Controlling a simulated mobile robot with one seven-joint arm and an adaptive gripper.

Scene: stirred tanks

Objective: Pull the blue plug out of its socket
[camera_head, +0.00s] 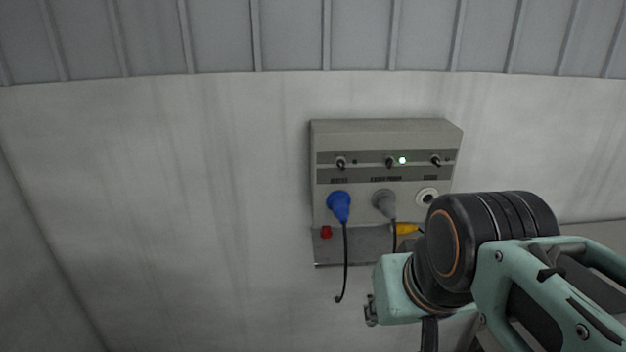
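The blue plug (339,205) sits in the left socket of a grey wall box (386,133), and a black cable hangs down from it. The cable's lower end is free and bends to the left. The socket itself is hidden behind the plug. My arm is at the lower right, with its wrist below and to the right of the blue plug, apart from it in the picture. I cannot make out any gripper fingers.
A grey plug (384,203) with a dark cable sits in the middle socket. The right socket (427,196) looks empty. A green lamp (402,160) is lit beside the middle switch. A red button (326,232) and a yellow object (406,228) are lower down. The wall left of the box is clear.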

